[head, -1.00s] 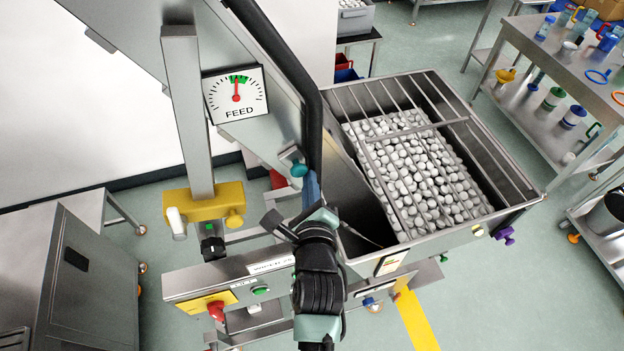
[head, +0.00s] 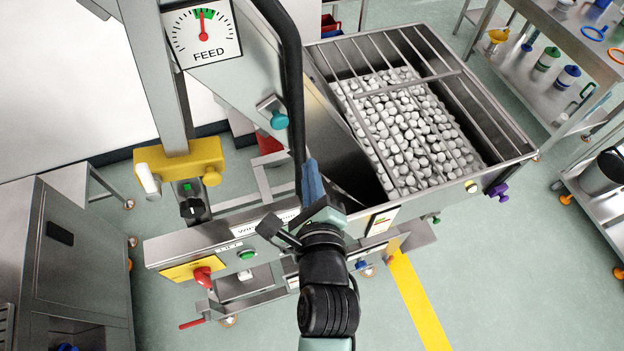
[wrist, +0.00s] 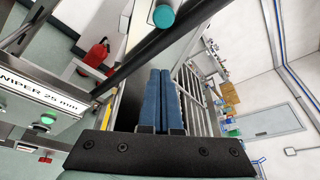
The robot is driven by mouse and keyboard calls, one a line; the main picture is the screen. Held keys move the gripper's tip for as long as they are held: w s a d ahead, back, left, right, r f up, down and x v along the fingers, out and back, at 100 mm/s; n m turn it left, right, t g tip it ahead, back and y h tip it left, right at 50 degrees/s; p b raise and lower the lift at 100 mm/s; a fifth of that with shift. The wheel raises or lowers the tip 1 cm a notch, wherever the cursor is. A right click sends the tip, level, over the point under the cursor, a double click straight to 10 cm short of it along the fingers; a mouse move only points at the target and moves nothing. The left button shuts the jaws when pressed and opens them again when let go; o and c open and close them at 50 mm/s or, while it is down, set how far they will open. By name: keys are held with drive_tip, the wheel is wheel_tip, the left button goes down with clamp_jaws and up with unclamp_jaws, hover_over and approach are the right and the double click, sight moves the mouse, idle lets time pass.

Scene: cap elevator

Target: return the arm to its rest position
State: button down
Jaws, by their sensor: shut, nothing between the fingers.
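My gripper (head: 311,184) is in the middle of the head view, in front of the cap elevator, with my dark arm below it. In the wrist view the two blue fingers (wrist: 159,100) lie side by side, shut, with nothing between them. The elevator's hopper (head: 512,161), full of white caps (head: 405,125) under a bar grid, is right of the gripper. The gripper appears near the black curved tube and the hopper's left wall; I cannot tell whether it touches them.
The control panel (head: 170,251) with a red knob (head: 202,276) and green button (head: 246,255) is at lower left. A FEED dial (head: 203,36) and yellow bracket (head: 182,161) stand above it. A steel cabinet (head: 84,270) is far left. Open floor (head: 510,290) lies at lower right.

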drive_tip(key=shift+v, duration=0.8)
drive_tip(key=shift+w+d, duration=0.1)
